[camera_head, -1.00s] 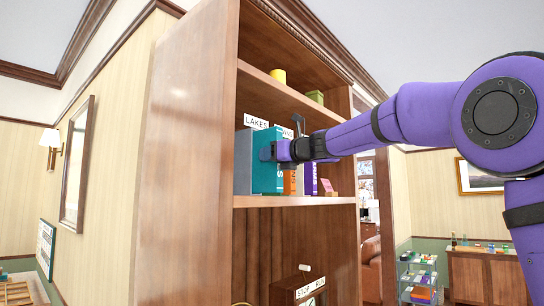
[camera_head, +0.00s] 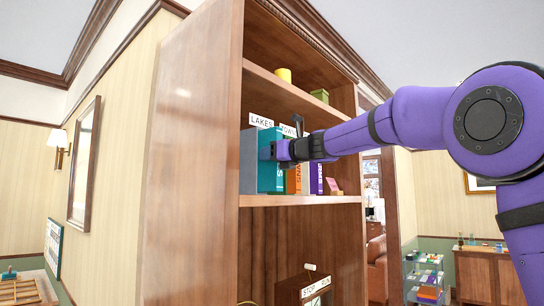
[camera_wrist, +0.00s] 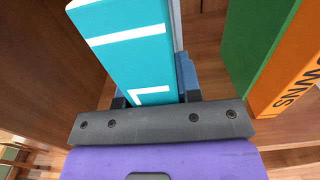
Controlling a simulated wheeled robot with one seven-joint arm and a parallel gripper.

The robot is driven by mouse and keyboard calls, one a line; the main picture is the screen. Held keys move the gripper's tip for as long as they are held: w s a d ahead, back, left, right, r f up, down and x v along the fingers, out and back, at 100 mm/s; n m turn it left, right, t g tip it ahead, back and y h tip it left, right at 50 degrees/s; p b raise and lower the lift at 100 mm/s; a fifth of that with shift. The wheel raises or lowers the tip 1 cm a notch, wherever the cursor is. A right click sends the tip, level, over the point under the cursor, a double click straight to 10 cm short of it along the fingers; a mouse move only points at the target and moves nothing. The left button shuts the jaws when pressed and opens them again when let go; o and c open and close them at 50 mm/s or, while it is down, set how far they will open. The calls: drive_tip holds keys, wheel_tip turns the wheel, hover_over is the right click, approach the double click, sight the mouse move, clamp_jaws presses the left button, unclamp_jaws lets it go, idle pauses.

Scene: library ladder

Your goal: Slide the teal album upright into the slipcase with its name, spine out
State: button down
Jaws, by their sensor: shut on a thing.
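The teal album (camera_head: 271,174) is upright on the bookcase shelf with its spine facing out. My gripper (camera_head: 276,151) is shut on it near the spine. In the wrist view the teal album (camera_wrist: 125,45) stands between my fingers (camera_wrist: 152,98), with white marks on its spine. A grey slipcase (camera_head: 248,162) encloses or sits beside the album's left side under a sign reading LAKES (camera_head: 261,121); how deep the album sits in it is hidden.
A yellow cup (camera_head: 283,75) and a green box (camera_head: 320,95) are on the shelf above. The bookcase side panel (camera_head: 190,150) is close on the left.

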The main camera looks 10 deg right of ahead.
drive_tip(key=shift+w+a, duration=0.35)
drive_tip(key=shift+w, duration=0.1)
drive_tip(key=c, duration=0.7)
unclamp_jaws()
drive_tip(key=v, duration=1.1)
drive_tip(key=shift+c, duration=0.4)
